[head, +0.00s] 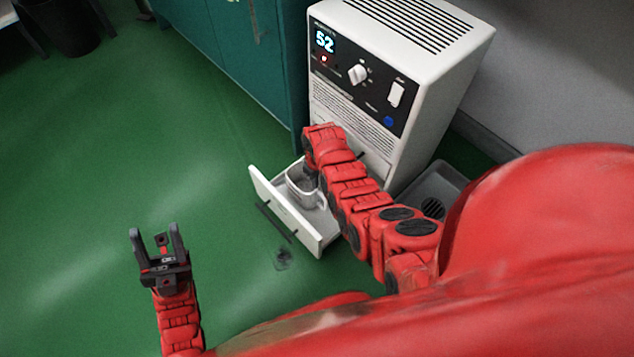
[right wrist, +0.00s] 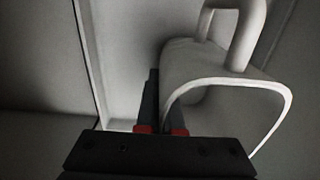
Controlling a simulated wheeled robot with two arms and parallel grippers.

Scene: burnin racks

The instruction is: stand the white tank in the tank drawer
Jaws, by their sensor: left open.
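The white tank (head: 296,190), a squarish open-topped vessel with a loop handle, is inside the pulled-out tank drawer (head: 287,221) and looks upright. In the right wrist view the tank (right wrist: 220,82) shows its rim and handle close up. My right gripper (right wrist: 160,115) has its fingers close together on either side of the tank's wall and appears shut on it. In the head view my own right arm hides those fingertips and part of the drawer. Whether the tank's base touches the drawer floor I cannot tell. My left gripper (head: 156,240) is open and empty above the floor.
The drawer belongs to a white machine (head: 400,70) with a display reading 52, a knob and a switch. A teal cabinet (head: 245,60) stands to its left. A grey tray with a round drain (head: 433,195) lies right of the drawer.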

